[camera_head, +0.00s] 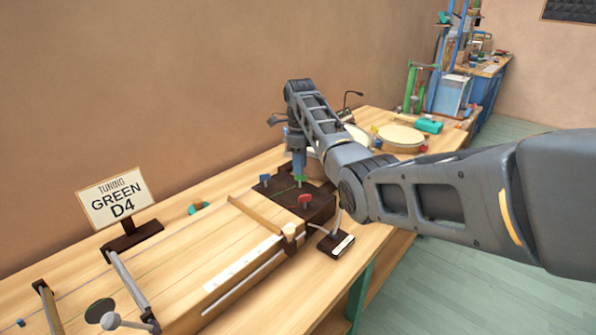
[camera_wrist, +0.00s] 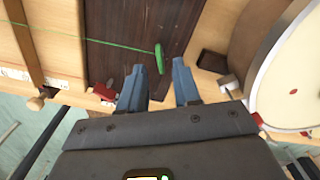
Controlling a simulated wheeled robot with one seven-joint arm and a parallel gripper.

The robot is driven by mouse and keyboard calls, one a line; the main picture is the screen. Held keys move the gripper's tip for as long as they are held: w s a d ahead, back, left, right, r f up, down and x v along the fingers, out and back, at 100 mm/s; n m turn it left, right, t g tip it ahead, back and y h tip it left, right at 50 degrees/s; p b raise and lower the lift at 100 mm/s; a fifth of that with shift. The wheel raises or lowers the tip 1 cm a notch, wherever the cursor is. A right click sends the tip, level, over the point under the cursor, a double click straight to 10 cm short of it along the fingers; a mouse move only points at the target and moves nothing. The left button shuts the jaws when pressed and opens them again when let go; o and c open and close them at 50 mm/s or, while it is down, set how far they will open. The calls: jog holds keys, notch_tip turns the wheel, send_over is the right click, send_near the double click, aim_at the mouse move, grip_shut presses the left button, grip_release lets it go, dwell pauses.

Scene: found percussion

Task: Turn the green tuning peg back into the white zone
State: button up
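The green tuning peg (camera_wrist: 159,57) stands on a dark brown block (camera_wrist: 125,60) in the wrist view, with a green string running to it from the left. It also shows under my gripper in the head view (camera_head: 300,179). In the wrist view the peg lies just beyond the fingertips, roughly in line with the gap; contact cannot be told. A white zone around the peg cannot be made out.
A red peg (camera_head: 304,200) and a blue peg (camera_head: 265,180) stand on the same block. A sign (camera_head: 114,198) reads "TUNING GREEN D4". A drum (camera_wrist: 290,85) is close on the right of my gripper. A small dark stand (camera_head: 336,243) is near the table's front edge.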

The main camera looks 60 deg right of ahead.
aim_at(300, 177)
jog(key=shift+f, duration=1.65)
grip_shut()
